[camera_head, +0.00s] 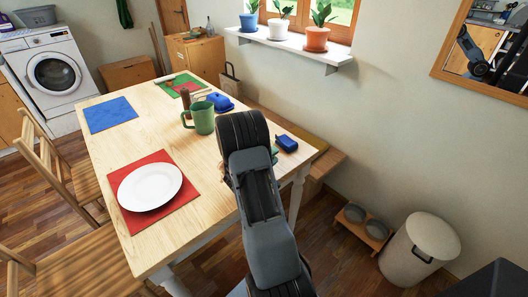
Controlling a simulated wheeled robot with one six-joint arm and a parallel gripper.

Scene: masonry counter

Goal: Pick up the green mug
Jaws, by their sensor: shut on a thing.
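The green mug (203,117) is upright over the far middle part of the wooden table, its handle toward the left. Its right side is close beside the dark end of my arm. My arm reaches up from the bottom of the picture and hides what lies behind it, including my gripper's fingers. I cannot see whether the fingers touch the mug, or whether its base rests on the table.
The table (140,135) holds a white plate (150,186) on a red mat, a blue mat (110,115), a blue dish (219,101) and a small blue item (287,143). Wooden chairs stand left, a bench (325,163) right, a white bin (418,250) lower right.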

